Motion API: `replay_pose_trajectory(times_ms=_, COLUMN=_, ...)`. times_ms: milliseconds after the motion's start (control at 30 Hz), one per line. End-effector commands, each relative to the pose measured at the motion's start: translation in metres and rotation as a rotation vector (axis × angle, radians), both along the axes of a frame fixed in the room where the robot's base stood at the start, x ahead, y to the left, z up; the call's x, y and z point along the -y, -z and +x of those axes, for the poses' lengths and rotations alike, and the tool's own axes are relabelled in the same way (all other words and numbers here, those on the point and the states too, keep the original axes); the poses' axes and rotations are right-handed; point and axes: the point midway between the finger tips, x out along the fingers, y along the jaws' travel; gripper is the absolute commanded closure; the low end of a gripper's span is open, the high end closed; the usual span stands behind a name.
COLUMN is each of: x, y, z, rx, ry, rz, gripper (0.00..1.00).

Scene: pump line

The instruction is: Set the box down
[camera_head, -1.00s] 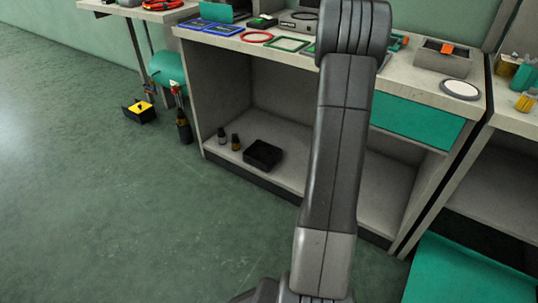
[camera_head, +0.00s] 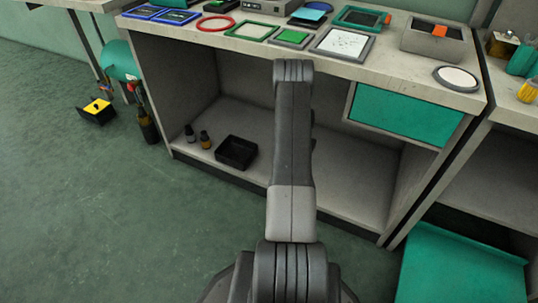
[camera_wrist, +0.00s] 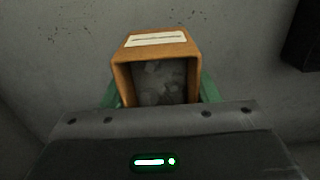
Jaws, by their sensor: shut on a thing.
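An orange box (camera_wrist: 154,47) with a white label on its upper face shows in the wrist view. Its open side faces the camera and shows grey, crumpled-looking contents. My gripper (camera_wrist: 160,88) is shut on it, with a green finger on each side. A plain grey surface lies behind the box; I cannot tell whether the box touches it. In the head view my arm hides the gripper and the box, in front of the bench's lower shelf (camera_head: 345,195).
A black tray (camera_head: 236,152) and two small bottles (camera_head: 198,137) stand on the lower shelf, left of my arm. The bench top holds frames, a red ring (camera_head: 215,23), a grey bin (camera_head: 433,42) and a round white disc (camera_head: 456,78). A teal drawer (camera_head: 405,115) hangs at right.

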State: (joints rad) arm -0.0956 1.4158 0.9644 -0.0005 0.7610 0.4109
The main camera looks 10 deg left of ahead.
Motion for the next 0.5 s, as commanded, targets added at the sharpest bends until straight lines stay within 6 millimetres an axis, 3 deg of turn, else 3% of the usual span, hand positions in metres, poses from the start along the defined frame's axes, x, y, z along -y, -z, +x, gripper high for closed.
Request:
replay_pose_trajectory(times_ms=233, x=0.0, y=0.047, z=-0.001, rx=-0.001, ry=0.0, rz=-0.001, gripper=0.74)
replay_pose_trajectory(times_ms=500, x=0.0, y=0.076, z=-0.001, rx=0.0, ry=0.0, rz=-0.001, gripper=0.74)
